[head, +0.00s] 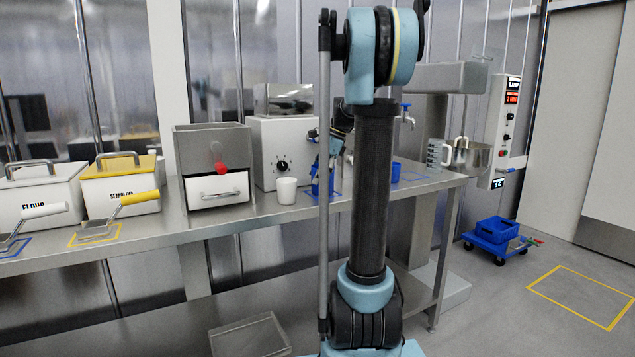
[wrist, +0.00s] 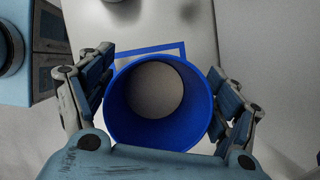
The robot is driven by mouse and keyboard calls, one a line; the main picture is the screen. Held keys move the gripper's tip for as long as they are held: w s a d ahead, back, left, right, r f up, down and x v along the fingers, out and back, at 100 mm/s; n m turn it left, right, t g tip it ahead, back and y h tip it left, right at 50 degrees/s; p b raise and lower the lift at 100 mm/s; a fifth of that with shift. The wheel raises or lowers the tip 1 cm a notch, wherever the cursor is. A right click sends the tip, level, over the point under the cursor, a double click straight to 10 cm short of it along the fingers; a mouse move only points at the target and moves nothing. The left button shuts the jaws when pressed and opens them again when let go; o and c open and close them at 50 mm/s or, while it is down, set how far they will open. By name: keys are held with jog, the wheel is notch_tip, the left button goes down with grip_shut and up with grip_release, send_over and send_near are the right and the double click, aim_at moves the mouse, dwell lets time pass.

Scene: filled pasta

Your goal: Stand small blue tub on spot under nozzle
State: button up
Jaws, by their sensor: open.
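A small blue tub (wrist: 158,140) stands between the two fingers of my gripper (wrist: 160,98) in the wrist view. I look down into it and see a grey round bottom. My gripper is open, with one finger on each side of the rim; I cannot tell if either touches. A blue outline (wrist: 150,47) shows beyond the tub's far rim. In the head view the tub (head: 322,188) is low at the counter, below my gripper (head: 325,168), partly hidden by my arm.
A second blue tub (head: 395,172) stands right of my arm on the steel counter (head: 240,219). A white cup (head: 287,191) is left of my gripper, before a white machine with a dial (head: 279,160).

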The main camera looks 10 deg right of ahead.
jog(key=v, duration=0.6)
jog(key=shift+r, duration=0.4)
jog(key=shift+d, duration=0.2)
jog(key=s+d+f+n+t+h, duration=0.25)
jog(key=s+d+n, duration=0.3)
jog(key=s, duration=0.45)
jog(key=s+a+f+n+h, duration=0.1)
jog(key=s+a+f+n, duration=0.3)
jog(key=s+f, duration=0.8)
jog(key=s+a+f+n+h, duration=0.1)
jog(key=s+a+f+n, duration=0.3)
jog(key=s+f+n, duration=0.5)
jog(key=s+f, duration=0.3)
jog(key=shift+g, duration=0.35)
jog(key=shift+n, duration=0.25)
